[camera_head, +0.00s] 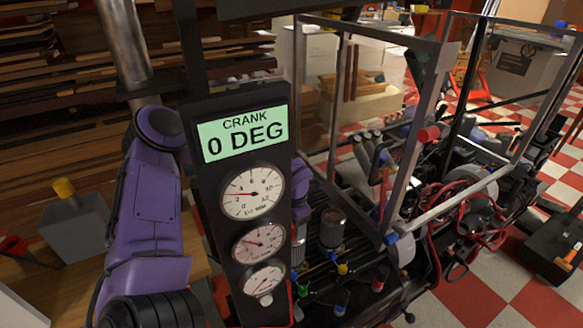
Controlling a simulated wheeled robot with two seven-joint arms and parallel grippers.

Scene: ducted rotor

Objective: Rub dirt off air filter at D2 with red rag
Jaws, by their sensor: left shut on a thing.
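My left arm (150,205), purple, comes down on the left and shows again as a small purple part just right of the gauge panel. The panel hides most of my left gripper (298,243); only a grey sliver shows at its right edge. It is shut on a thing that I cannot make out. I see no clear red rag. A dark, brownish cylinder (333,229) stands upright on the black deck, close to the right of that sliver. I cannot tell whether it is the air filter, and no D2 label is readable. My right gripper is not in view.
The tall black gauge panel (208,190) reads "CRANK 0 DEG" and blocks the centre left. A grey metal frame (414,140) rises over the engine parts and red hoses (455,220) on the right. A grey box (75,228) stands on the wooden bench at left.

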